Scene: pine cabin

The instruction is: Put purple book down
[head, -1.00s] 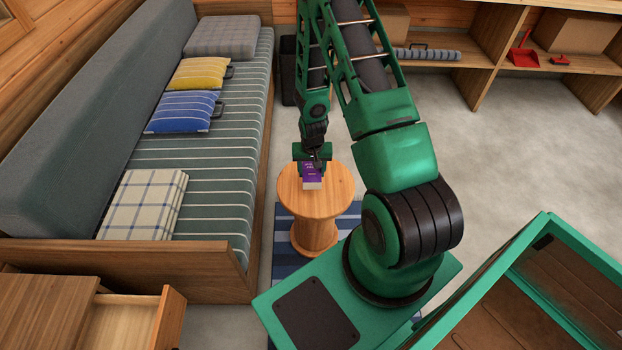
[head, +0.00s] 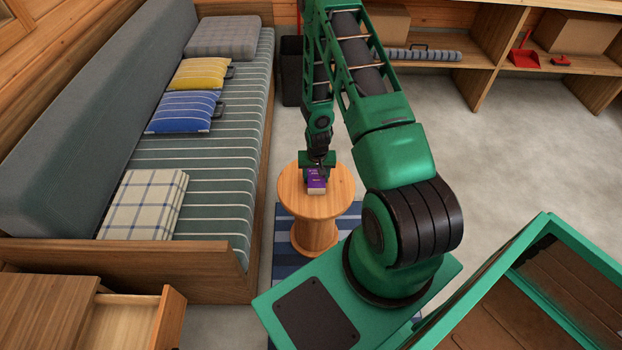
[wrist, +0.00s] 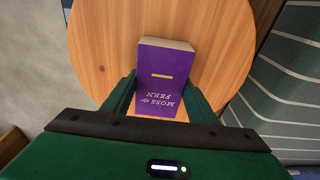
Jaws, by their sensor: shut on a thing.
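The purple book (head: 316,184) is in my gripper (head: 317,176), over the top of the round wooden table (head: 340,195). In the wrist view the purple book (wrist: 165,72) shows its cover, with "Moss & Fern" lettering and a pale page edge at the far end. The green fingers of my gripper (wrist: 158,100) are shut on its two sides. The round table top (wrist: 100,45) lies behind and around it. I cannot tell whether the book touches the table top.
A long striped sofa (head: 190,165) with cushions and a folded checked blanket (head: 143,203) stands left of the table. An open drawer (head: 135,325) is at the lower left. A dark bin (head: 291,70) stands behind. The table top around the book is bare.

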